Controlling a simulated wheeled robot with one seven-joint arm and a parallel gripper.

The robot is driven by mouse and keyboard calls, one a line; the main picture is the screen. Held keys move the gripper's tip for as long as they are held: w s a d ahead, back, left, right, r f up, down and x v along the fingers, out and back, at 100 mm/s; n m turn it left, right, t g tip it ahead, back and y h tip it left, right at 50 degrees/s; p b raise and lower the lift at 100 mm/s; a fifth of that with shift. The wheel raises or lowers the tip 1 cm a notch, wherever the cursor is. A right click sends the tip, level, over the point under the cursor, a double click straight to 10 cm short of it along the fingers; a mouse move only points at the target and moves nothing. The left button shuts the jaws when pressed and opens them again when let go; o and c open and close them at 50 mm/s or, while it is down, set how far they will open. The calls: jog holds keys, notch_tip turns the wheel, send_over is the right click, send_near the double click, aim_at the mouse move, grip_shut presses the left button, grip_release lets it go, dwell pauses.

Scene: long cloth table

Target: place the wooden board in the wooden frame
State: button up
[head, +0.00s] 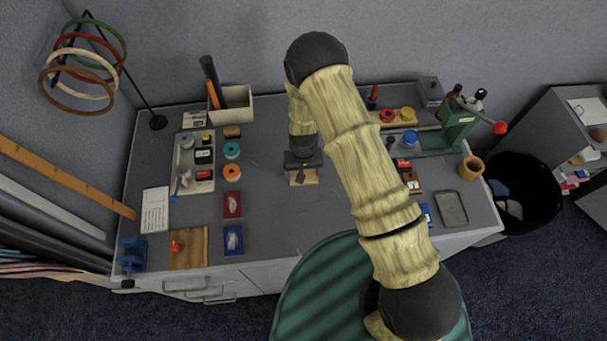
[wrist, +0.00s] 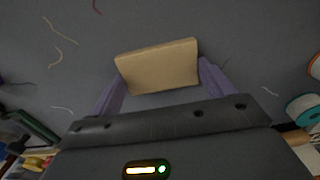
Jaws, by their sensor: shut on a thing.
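The wooden board, a pale tan block, is between the purple fingers of my gripper (head: 303,160). In the wrist view the board (wrist: 158,67) spans the gap between the fingers, with the grey table top behind it. In the head view its light lower edge (head: 305,177) shows just below the dark gripper body, over the middle of the table; I cannot tell if it touches the table. I cannot make out the wooden frame with certainty; my arm covers part of the table to the right.
The table (head: 275,215) has bare room left of and in front of my gripper. Orange and teal spools (head: 232,173), a tray of small items (head: 190,165) and a brown wooden piece (head: 188,262) are left. A green press (head: 455,130) stands right.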

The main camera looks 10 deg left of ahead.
notch_tip(320, 180, up, 10)
jog(key=b, duration=0.2)
jog(key=shift+b, duration=0.35)
dwell(0.5)
jog(key=w+d+m, duration=0.1)
jog(key=w+d, duration=0.1)
jog(key=d, duration=0.9)
jog(key=w+d+m, duration=0.1)
jog(key=w+d, duration=0.1)
jog(key=d, duration=0.8)
jog(key=shift+d+m, duration=0.35)
jog(key=shift+m, duration=0.05)
